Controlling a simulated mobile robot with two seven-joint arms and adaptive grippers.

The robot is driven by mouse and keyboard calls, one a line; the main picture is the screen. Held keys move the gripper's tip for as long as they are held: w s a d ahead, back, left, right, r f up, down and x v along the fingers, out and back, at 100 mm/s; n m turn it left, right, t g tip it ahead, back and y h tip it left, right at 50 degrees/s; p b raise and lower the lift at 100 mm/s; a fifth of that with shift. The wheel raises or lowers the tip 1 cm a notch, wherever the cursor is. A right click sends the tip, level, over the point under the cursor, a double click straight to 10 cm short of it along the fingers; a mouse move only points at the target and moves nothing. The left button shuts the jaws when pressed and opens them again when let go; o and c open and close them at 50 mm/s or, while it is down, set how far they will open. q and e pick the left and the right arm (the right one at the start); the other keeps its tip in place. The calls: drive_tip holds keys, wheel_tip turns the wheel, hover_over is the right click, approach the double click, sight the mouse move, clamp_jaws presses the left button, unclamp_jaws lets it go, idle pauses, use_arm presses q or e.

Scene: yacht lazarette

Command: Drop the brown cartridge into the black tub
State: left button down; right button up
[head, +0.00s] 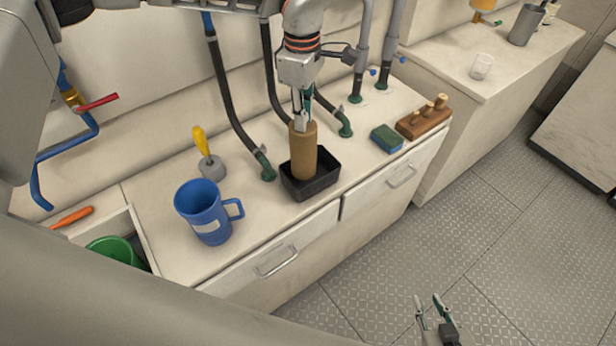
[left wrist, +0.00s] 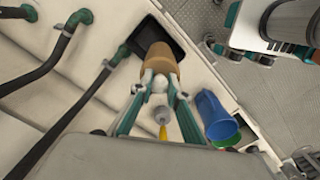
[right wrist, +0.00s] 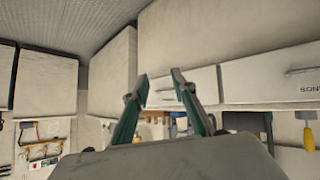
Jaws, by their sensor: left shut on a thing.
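The brown cartridge (head: 303,150) is upright in the head view, with its lower end within the rim of the black tub (head: 312,190). I cannot tell whether it touches the tub's floor. My left gripper (head: 301,118) is shut on the cartridge's top end, from above. In the left wrist view the cartridge (left wrist: 161,60) is between the fingers and covers part of the tub (left wrist: 150,32). My right gripper (head: 434,312) is open and empty, low over the floor; its parted fingers also show in the right wrist view (right wrist: 160,88).
A blue mug (head: 208,212) and a yellow-handled tool (head: 206,155) stand left of the tub. A green-blue sponge (head: 386,139) and a wooden block with pegs (head: 423,120) lie right. Hoses (head: 232,100) run behind. An open compartment at left holds a green item (head: 112,250).

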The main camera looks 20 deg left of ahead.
use_arm(q)
drive_tip(key=shift+f, duration=0.6)
drive_tip(key=shift+f+b, duration=0.15)
drive_tip(key=shift+b, duration=0.2)
drive_tip(key=c, duration=1.9)
unclamp_jaws()
use_arm(e)
drive_tip(key=shift+w+a+r+t, duration=0.15)
drive_tip(key=shift+w+a+r, duration=0.1)
drive_tip(key=shift+w+a, duration=0.15)
drive_tip(key=shift+w+a+r+t, duration=0.15)
drive_tip(key=shift+w+a+r, duration=0.1)
drive_tip(key=shift+a, duration=0.25)
use_arm(q)
wheel_tip(320, 180, up, 12)
drive_tip(key=shift+r, duration=0.1)
